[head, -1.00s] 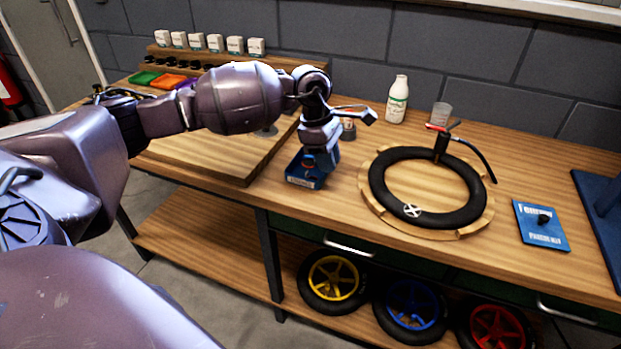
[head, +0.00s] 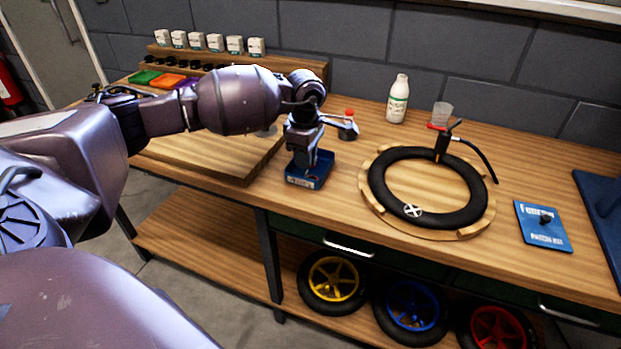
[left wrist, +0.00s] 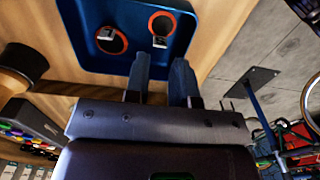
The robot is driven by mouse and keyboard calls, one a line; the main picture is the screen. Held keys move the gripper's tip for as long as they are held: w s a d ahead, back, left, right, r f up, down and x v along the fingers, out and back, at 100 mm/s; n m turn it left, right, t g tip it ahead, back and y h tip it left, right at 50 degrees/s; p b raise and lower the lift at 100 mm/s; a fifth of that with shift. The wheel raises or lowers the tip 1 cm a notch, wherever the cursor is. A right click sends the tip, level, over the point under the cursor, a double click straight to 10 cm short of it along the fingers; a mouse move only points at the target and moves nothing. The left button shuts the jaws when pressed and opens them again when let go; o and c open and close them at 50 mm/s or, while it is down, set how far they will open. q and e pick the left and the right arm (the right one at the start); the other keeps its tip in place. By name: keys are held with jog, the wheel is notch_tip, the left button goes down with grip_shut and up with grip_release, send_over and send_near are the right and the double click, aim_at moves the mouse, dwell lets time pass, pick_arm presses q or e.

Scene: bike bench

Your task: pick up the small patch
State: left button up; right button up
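A small blue tray (head: 319,172) with a label on its front stands on the bench near the front edge. In the left wrist view the tray (left wrist: 85,12) holds two dark round patches with orange rims, a left patch (left wrist: 110,40) and a right patch (left wrist: 162,27). Each has a light tab on it. I cannot tell for sure which is the small one. My left gripper (head: 303,152) points down over the tray. In the left wrist view its fingers (left wrist: 161,62) are apart with nothing between them, just short of the right patch. My right gripper is not in view.
A black tube (head: 380,190) lies on a round wooden stand to the right. A white bottle (head: 397,100) and a clear cup (head: 441,114) stand behind it. A blue card (head: 541,227) lies further right. A raised wooden board (head: 215,150) is on the left.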

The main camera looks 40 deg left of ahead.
aim_at(307, 172)
pick_arm(q)
notch_tip(307, 172, down, 4)
jog(key=shift+d+f, duration=0.1)
jog(key=shift+f, duration=0.05)
grip_shut()
dwell(0.3)
